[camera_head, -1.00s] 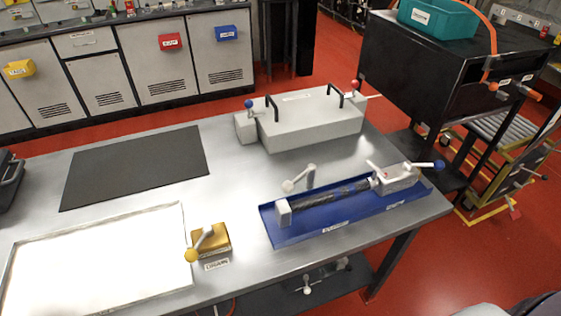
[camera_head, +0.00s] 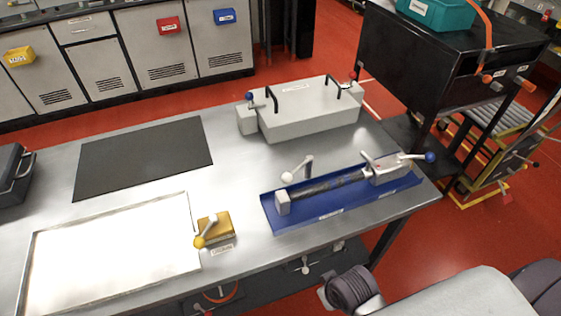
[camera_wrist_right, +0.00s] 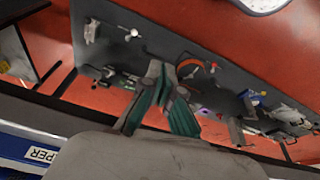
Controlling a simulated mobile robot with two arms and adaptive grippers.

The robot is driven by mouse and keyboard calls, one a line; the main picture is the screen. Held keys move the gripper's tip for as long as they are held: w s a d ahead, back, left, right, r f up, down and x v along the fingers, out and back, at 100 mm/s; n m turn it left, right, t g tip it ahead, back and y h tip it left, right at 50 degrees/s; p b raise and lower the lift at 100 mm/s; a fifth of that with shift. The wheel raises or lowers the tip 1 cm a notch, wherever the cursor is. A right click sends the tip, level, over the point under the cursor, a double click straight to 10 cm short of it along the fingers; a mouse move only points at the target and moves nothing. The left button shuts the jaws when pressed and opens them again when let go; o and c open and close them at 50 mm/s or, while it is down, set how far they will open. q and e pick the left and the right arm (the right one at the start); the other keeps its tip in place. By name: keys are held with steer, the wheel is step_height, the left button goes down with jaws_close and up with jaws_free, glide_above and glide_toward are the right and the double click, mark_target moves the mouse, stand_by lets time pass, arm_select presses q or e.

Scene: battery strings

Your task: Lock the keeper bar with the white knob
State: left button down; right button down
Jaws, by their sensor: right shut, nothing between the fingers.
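The white knob (camera_head: 287,177) sits on the end of a short grey lever at the back edge of the blue tray (camera_head: 325,217). A dark battery string (camera_head: 335,184) lies along the tray between a pale end block (camera_head: 283,203) and a grey block (camera_head: 390,170). The grey block carries a pale lever with a blue knob (camera_head: 430,157) that points right. My right gripper (camera_wrist_right: 172,92) shows in the right wrist view, shut and empty, with teal finger pads, in front of a lower shelf. In the head view only my right arm shows, lower right. My left gripper is out of view.
A grey box with black handles (camera_head: 310,108) stands behind the tray. A yellow-knobbed block (camera_head: 217,226) and a bright white panel (camera_head: 110,255) lie left. A dark mat (camera_head: 145,155) lies behind them. The right wrist view shows a shelf (camera_wrist_right: 215,62) with loose items.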

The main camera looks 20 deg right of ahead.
step_height(320, 180, up, 11)
steer(key=w+a+p, duration=0.2)
steer(key=w+a+r+n+t+y, duration=0.1)
steer(key=w+a+r+n+y, duration=0.15)
steer(key=w, duration=0.35)
steer(key=w+a+r+n+y, duration=0.1)
steer(key=w+a+r+n, duration=0.2)
steer(key=w, duration=0.4)
step_height(320, 180, up, 10)
steer(key=m+h, duration=0.1)
steer(key=h, duration=0.1)
glide_above(286, 177)
steer(key=w, duration=0.3)
step_height(286, 177, down, 10)
steer(key=p, duration=0.3)
steer(key=shift+s+a+r+g, duration=0.15)
steer(key=shift+a+r+g, duration=0.1)
steer(key=shift+a+g, duration=0.05)
steer(key=shift+s+p, duration=0.1)
steer(key=shift+p, duration=0.2)
